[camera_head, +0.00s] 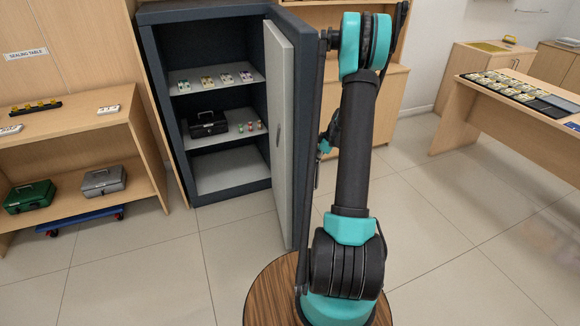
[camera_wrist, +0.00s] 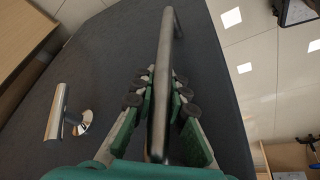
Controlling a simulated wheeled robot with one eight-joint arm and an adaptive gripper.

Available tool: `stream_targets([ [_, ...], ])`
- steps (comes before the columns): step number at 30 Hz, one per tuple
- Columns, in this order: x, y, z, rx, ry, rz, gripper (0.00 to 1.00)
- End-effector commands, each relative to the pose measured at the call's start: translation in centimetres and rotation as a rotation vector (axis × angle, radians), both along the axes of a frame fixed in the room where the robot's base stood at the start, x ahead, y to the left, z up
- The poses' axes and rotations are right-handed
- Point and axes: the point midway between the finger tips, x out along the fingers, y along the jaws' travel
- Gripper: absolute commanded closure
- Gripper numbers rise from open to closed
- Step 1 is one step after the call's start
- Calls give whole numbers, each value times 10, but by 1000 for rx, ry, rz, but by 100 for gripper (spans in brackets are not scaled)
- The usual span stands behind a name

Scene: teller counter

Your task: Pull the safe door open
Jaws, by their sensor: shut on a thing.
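The safe (camera_head: 179,152) stands at the back with its interior in view. Its door (camera_head: 282,140) stands wide open, swung out toward me from the right side. In the wrist view the door's dark outer face (camera_wrist: 105,60) fills much of the picture. My gripper (camera_wrist: 158,90) is shut on the long bar handle (camera_wrist: 167,40), with its fingers on both sides of the bar. A shiny lever handle (camera_wrist: 58,112) is to the left on the same face, apart from my fingers. In the head view my arm and the door hide most of my gripper.
Inside the safe are a black cash box (camera_head: 207,124) and small items on shelves. A sealing table (camera_head: 70,120) with green (camera_head: 30,196) and grey (camera_head: 103,181) boxes is at left. A counter (camera_head: 520,105) is at right. Open floor (camera_head: 470,215) lies right of my arm.

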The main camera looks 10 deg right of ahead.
Motion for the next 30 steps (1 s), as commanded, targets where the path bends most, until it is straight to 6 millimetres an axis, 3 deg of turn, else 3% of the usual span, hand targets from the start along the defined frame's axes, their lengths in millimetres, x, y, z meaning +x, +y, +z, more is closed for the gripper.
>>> stream_targets([
  [1,-2,-23,-1,-2,6,-8,100],
  [6,6,-85,-1,-2,7,-8,100],
  [15,28,-170,-2,-4,9,-7,100],
  [21,38,-199,-1,-3,10,-6,100],
  [30,43,-210,-1,-4,9,-7,100],
])
